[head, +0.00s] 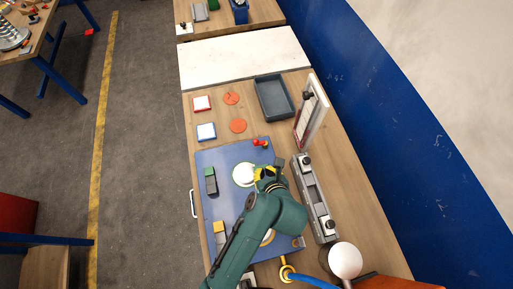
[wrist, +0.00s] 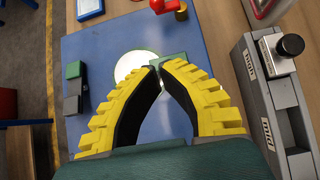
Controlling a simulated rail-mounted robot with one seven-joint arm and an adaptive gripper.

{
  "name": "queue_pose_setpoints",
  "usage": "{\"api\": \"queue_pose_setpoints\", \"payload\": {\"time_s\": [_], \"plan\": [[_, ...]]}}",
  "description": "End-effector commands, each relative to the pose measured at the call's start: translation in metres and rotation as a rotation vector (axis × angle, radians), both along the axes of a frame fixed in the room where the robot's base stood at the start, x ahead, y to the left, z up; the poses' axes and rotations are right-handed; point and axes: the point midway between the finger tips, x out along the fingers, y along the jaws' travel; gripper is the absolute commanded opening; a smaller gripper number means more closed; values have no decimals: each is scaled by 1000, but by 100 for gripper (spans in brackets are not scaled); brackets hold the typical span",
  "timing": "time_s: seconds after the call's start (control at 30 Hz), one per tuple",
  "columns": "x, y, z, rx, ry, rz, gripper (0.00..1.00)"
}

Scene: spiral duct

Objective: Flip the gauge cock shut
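The gauge cock (head: 260,143) has a red handle and sits near the top right of the blue panel (head: 216,160). In the wrist view the red handle (wrist: 163,6) and the brass body (wrist: 181,12) show at the top edge, partly cut off. A white round gauge face (head: 244,175) lies on the panel just below the cock. My gripper (head: 265,173) is over the right part of this face, a short way below the cock and apart from it. In the wrist view its yellow fingers (wrist: 160,68) meet at the tips with nothing visible between them.
A grey-green block (wrist: 172,62) lies just beyond my fingertips. A grey rail with black knobs (head: 316,198) stands right of the panel. A green-and-grey block (head: 211,181) is on the panel's left. A dark tray (head: 274,98) and orange discs (head: 238,126) lie farther back.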

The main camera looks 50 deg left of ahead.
Motion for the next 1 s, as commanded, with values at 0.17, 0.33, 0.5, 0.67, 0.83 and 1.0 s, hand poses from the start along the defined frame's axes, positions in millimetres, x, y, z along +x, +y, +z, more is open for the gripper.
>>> {"api": "queue_pose_setpoints", "payload": {"time_s": [0.17, 0.33, 0.5, 0.67, 0.83, 1.0], "plan": [[5, 8, -9, 0, -1, 1, 0], [16, 29, -33, -1, -1, 3, 0], [29, 53, -60, -1, -2, 2, 0], [42, 77, -69, 0, -7, 4, 0], [51, 94, -70, -1, -4, 1, 0], [53, 98, -70, 0, -5, 0, 0]]}}
